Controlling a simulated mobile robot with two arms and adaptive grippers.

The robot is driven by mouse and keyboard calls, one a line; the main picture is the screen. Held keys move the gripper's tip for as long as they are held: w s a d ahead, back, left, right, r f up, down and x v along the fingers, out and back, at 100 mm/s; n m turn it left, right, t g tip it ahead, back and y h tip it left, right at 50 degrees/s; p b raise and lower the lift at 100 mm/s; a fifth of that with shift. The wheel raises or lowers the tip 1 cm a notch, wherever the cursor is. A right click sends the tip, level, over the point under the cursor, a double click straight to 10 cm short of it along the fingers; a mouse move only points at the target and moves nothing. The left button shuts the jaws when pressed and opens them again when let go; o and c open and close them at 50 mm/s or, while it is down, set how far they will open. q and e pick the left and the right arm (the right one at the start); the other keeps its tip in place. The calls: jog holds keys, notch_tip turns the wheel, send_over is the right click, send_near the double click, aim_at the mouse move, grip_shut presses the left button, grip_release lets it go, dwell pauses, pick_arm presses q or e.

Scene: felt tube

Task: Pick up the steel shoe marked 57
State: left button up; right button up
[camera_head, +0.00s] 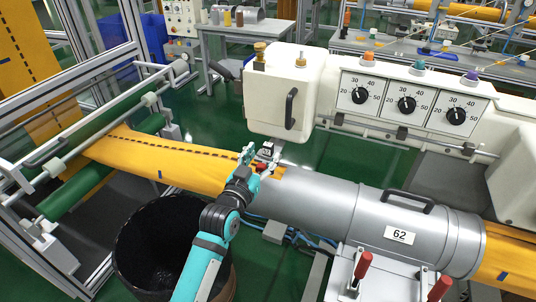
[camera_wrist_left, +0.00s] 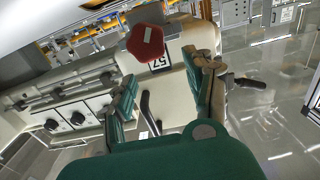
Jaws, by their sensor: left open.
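A plate marked 57 (camera_wrist_left: 160,58) shows between and beyond my left fingers in the left wrist view, with a red knob-like piece (camera_wrist_left: 146,43) beside it. In the head view a small steel piece with a dark label (camera_head: 267,151) sits under the cream sewing head, above the orange felt; its number is too small to read. My left gripper (camera_head: 261,159) is open around or just in front of this piece; I cannot tell whether it touches. It shows open in the left wrist view (camera_wrist_left: 162,72). My right gripper is out of view.
The cream machine head (camera_head: 285,95) stands close behind the gripper. A grey steel tube marked 62 (camera_head: 340,212) lies to the right, with red-handled clamps (camera_head: 363,266) in front. Orange felt (camera_head: 150,158) runs in from the left. A dark bin (camera_head: 165,245) stands in front.

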aim_at(266, 147)
pick_arm(q)
jog(key=x, duration=0.2)
jog(key=p+x, duration=0.1)
jog(key=shift+w+d+r, duration=0.1)
jog(key=shift+w+r, duration=0.25)
jog(key=shift+w, duration=0.05)
jog(key=shift+w+d+f, duration=0.1)
jog(key=shift+w+d, duration=0.1)
jog(key=shift+w, duration=0.35)
jog(key=shift+s, duration=0.1)
grip_shut()
